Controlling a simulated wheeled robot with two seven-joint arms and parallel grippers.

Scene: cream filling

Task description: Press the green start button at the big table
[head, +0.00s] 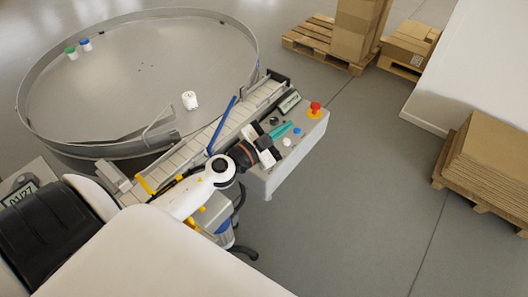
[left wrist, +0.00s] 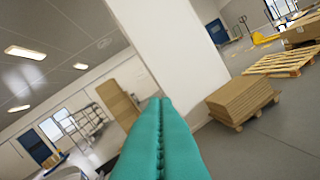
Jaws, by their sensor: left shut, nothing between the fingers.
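My left gripper (head: 291,125) is over the light grey control box (head: 285,172) beside the big round table (head: 150,85). Its teal fingers are shut and empty. They fill the lower middle of the left wrist view (left wrist: 160,102). On the box I see a red mushroom button on a yellow base (head: 315,108), a white button (head: 297,130) and a pale bluish button (head: 287,142). I cannot make out a green button; the fingers cover part of the panel. Whether the fingertips touch the panel I cannot tell. My right gripper is not in view.
A conveyor (head: 205,140) with a blue bar (head: 221,125) runs between the table and the box. A white jar (head: 190,100) and jars with green (head: 70,51) and blue (head: 86,43) lids stand on the table. Cardboard stacks (head: 490,155) lie right; floor between is clear.

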